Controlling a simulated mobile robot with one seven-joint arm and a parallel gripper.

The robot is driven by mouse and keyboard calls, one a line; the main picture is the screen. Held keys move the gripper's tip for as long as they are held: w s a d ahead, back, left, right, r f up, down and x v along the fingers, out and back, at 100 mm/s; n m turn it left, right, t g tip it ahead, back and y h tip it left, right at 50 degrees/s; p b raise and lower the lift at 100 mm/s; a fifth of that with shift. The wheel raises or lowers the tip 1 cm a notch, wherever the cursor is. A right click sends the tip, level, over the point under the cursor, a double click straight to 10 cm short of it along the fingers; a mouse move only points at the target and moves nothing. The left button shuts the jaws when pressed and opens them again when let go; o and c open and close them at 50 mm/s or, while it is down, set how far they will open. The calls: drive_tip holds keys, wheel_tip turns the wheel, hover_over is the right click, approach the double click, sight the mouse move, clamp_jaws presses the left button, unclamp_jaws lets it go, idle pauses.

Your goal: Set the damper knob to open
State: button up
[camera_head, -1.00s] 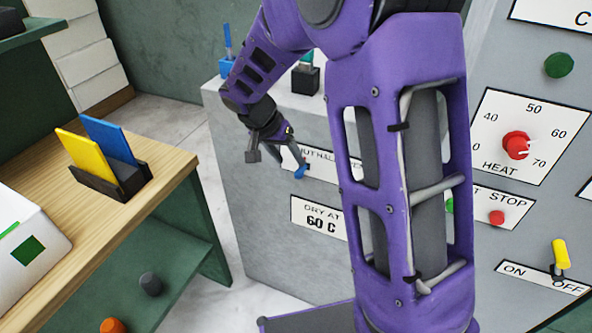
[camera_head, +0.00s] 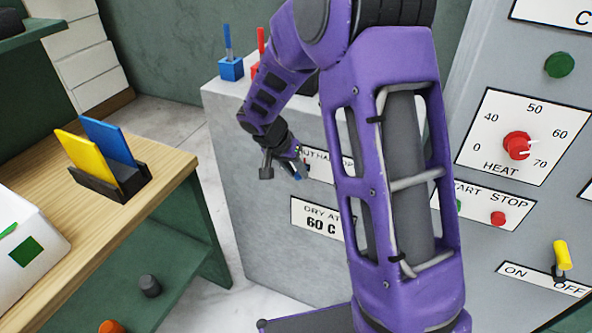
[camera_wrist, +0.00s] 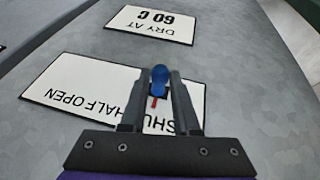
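The damper knob (camera_wrist: 160,77) is a blue lever knob on the white SHUT / HALF / OPEN label plate (camera_wrist: 85,88), which appears upside down in the wrist view. A small red mark shows beside the knob, near the SHUT lettering. In the head view the blue knob (camera_head: 297,176) and the left part of the plate (camera_head: 317,161) are partly behind my arm. My gripper (camera_wrist: 158,80) is open, with one finger on each side of the knob and visible gaps between. In the head view my gripper (camera_head: 282,170) is at the grey cabinet's front; contact cannot be told.
A DRY AT 60 C sign (camera_head: 316,220) is below the damper plate. On the right panel are a red HEAT dial (camera_head: 517,145), a red stop button (camera_head: 498,218) and a yellow ON/OFF lever (camera_head: 561,255). A wooden bench (camera_head: 150,205) stands at the left.

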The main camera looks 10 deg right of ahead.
clamp_jaws()
idle(0.9)
drive_tip(key=shift+s+d+f+b, duration=0.1)
drive_tip(key=shift+s+d+b, duration=0.1)
drive_tip(key=shift+d+b, duration=0.1)
drive_tip(key=s+d+b, duration=0.4)
drive_tip(key=s+d, duration=0.3)
drive_tip(key=d, duration=0.2)
drive_tip(key=shift+d, duration=0.25)
drive_tip(key=o, duration=0.7)
unclamp_jaws()
drive_tip(key=shift+o, duration=0.2)
drive_tip(key=shift+r, duration=0.2)
